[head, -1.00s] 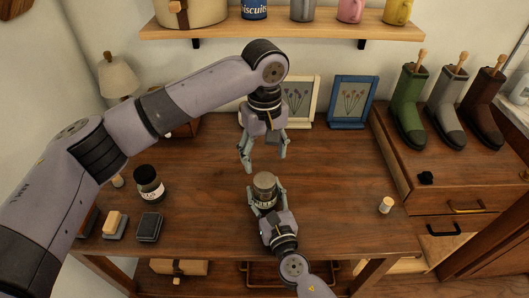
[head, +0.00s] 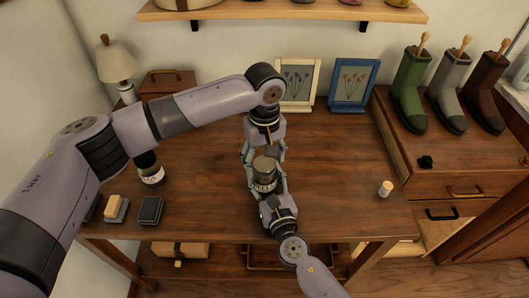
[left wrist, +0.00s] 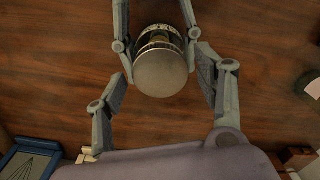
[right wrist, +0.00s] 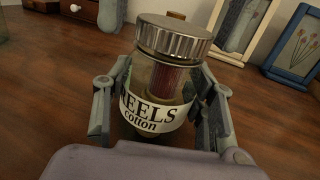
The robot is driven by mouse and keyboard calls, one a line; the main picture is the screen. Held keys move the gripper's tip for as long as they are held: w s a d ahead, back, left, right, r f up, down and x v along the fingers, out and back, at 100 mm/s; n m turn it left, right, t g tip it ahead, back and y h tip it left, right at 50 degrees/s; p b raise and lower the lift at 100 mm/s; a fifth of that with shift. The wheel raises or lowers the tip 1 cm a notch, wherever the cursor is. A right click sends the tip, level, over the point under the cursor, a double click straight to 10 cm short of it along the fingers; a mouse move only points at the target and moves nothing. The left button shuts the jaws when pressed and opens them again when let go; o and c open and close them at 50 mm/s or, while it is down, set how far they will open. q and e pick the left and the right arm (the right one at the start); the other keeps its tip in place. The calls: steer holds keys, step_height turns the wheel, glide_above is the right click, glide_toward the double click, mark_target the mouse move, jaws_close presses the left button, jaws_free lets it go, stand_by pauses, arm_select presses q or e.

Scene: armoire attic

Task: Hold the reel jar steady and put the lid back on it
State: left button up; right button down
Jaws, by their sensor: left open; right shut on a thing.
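The reel jar (right wrist: 152,108) is glass, labelled "REELS cotton", with a reel inside. It stands on the wooden table, and shows in the head view (head: 265,184). The round metal lid (right wrist: 174,38) sits on its mouth, looking slightly tilted; I cannot tell if it is fully seated. The lid fills the middle of the left wrist view (left wrist: 162,74). My right gripper (right wrist: 158,100) is shut on the jar's body, one finger each side. My left gripper (head: 264,153) points down above the jar, open, its fingers (left wrist: 165,92) spread on either side of the lid without visible contact.
A dark-lidded jar (head: 151,174), partly behind my left arm, a brush-like block (head: 116,208) and a dark pad (head: 150,210) are at the left. A small pale cylinder (head: 386,188) stands right. Picture frames (head: 352,80) line the back.

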arm_select(q)
steer(key=shift+c, duration=0.4)
steer(key=c, duration=1.1)
steer(key=m, duration=0.4)
steer(key=shift+m, duration=0.3)
steer(key=m, duration=0.5)
steer(key=shift+m, duration=0.4)
steer(key=m, duration=0.3)
steer(key=shift+m, duration=0.4)
steer(key=m, duration=0.3)
steer(key=shift+m, duration=0.4)
steer(key=m, duration=0.8)
steer(key=o, duration=1.3)
